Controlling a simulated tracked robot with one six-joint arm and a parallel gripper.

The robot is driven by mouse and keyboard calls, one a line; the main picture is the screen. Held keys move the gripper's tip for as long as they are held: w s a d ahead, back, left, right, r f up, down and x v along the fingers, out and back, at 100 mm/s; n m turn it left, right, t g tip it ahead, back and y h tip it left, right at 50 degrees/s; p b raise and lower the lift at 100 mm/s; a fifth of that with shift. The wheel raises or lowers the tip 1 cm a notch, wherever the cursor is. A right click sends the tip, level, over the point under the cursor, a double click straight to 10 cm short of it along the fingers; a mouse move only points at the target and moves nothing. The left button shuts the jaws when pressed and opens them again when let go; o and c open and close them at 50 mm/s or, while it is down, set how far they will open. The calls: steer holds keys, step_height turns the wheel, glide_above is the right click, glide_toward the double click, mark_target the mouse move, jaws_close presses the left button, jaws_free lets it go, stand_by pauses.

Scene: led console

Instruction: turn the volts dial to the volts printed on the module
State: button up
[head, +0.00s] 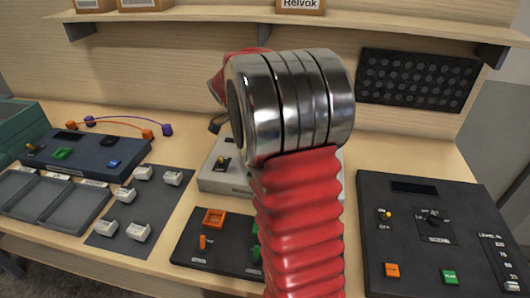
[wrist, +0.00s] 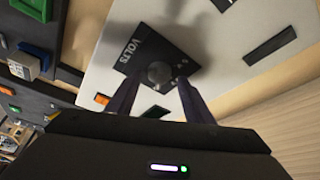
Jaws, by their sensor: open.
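The volts dial (wrist: 159,74) is a dark round knob on a black plate marked VOLTS (wrist: 135,60), set in a pale console panel (wrist: 215,45). My gripper (wrist: 158,90) is open, its two dark fingers pointing at the dial, one on each side in the picture; I cannot tell whether they touch it. The dial's pointer and setting are unclear. In the head view the pale console (head: 207,178) is mostly behind my red arm, and the dial and gripper are hidden. Several white modules (head: 143,172) lie on a dark mat (head: 112,232); their print is too small to read.
A black panel (head: 445,200) with a SCENE knob, a switch and a level slider is at right. A dark panel (head: 190,250) with an orange frame is at front centre. Grey trays (head: 75,208) and a dark blue console (head: 100,155) are at left. A shelf (head: 190,14) runs above.

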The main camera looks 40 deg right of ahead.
steer(key=v, duration=1.3)
steer(key=shift+r, duration=0.35)
steer(key=shift+a, duration=0.1)
steer(key=s+a+f+n+t+y, duration=0.1)
steer(key=s+a+f+n, duration=0.15)
steer(key=a+n, duration=0.35)
steer(key=s+a+f+n+t+y, duration=0.1)
steer(key=s+a+f+n+t, duration=0.2)
steer(key=n, duration=0.5)
steer(key=s+a+n+t+y, duration=0.2)
steer(key=s+a+n, duration=0.6)
steer(key=s+a, duration=0.5)
steer(key=shift+s+a+r+n+t, duration=0.3)
steer(key=shift+a+t, duration=0.4)
steer(key=shift+a, duration=1.2)
